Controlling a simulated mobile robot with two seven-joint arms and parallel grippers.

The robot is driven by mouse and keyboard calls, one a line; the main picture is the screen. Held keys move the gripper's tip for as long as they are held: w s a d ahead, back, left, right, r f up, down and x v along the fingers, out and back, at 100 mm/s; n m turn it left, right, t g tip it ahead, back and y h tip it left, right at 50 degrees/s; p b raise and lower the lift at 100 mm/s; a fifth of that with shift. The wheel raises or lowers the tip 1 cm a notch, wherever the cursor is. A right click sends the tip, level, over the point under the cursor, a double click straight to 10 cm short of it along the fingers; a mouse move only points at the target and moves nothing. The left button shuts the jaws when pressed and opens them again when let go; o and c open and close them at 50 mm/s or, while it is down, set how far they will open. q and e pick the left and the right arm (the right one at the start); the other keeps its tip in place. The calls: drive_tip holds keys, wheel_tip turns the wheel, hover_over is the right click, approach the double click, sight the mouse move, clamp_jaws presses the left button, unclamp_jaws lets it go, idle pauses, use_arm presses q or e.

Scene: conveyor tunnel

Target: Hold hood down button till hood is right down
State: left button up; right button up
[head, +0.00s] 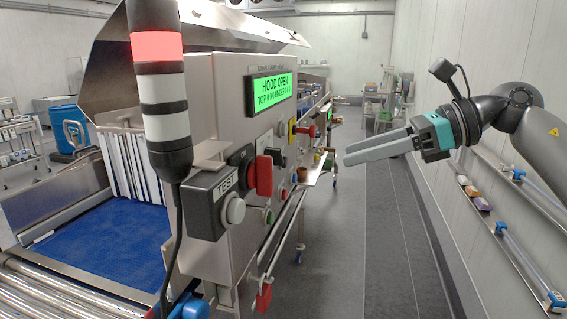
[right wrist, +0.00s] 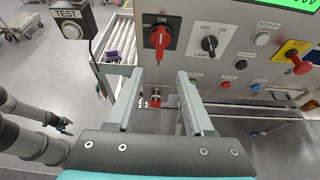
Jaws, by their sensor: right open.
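The hood (head: 215,25) is a raised metal cover over the tunnel machine. The green display (head: 271,90) reads "HOOD OPEN".
A light tower (head: 160,90) with a lit red top and a TEST button box (head: 212,203) stand at the machine's near corner. A red switch handle (head: 264,176) sticks out of the panel. Blue belt (head: 95,245) lies left. The grey aisle floor (head: 350,250) is clear.

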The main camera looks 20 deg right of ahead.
clamp_jaws()
idle(0.4)
idle(1.4)
